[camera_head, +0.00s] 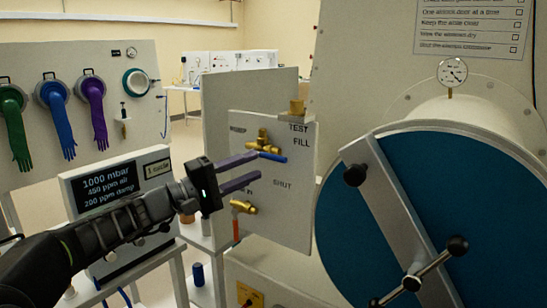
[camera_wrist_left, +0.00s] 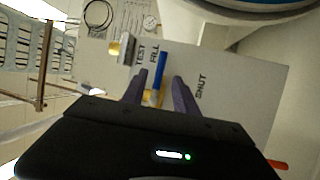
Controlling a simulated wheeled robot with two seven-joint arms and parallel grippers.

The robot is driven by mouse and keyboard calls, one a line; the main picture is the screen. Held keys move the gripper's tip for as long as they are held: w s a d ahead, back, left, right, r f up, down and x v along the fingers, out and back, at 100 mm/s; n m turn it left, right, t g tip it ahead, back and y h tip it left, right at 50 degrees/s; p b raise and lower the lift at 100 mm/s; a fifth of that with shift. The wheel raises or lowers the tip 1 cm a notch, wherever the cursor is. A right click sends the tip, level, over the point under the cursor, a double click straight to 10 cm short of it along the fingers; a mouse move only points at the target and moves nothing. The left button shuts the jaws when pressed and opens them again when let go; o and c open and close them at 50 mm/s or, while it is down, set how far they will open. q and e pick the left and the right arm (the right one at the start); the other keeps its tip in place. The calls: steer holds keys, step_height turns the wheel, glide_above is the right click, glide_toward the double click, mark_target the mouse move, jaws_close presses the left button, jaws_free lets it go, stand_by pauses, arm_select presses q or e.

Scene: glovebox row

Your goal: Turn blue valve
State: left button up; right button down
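The blue valve is a brass fitting with a blue lever (camera_head: 274,157) on the white panel (camera_head: 294,215). The lever lies nearly level, pointing right, below the words TEST and FILL. My left gripper (camera_head: 259,167) is in front of the panel with its two purple fingers apart and nothing held. In the head view its upper finger overlaps the valve's lower left. In the left wrist view the blue lever (camera_wrist_left: 160,69) shows between and beyond the fingertips (camera_wrist_left: 160,80); I cannot tell if they touch it. My right gripper is not in view.
A second brass valve with a red lever (camera_head: 236,230) hangs just below. A big round blue door (camera_head: 460,200) with a bar and black knobs stands right. A display screen (camera_head: 107,186) is behind my left arm. Coloured gloves (camera_head: 58,120) hang on the left board.

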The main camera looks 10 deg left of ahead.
mark_target(271, 159)
arm_select(q)
steer(key=p+x, duration=0.2)
steer(key=x, duration=0.4)
steer(key=shift+d+r, duration=0.1)
steer(key=shift+r, duration=0.05)
steer(key=shift+w+d, duration=0.25)
steer(key=shift+c, duration=0.4)
jaws_close()
stand_by(0.6)
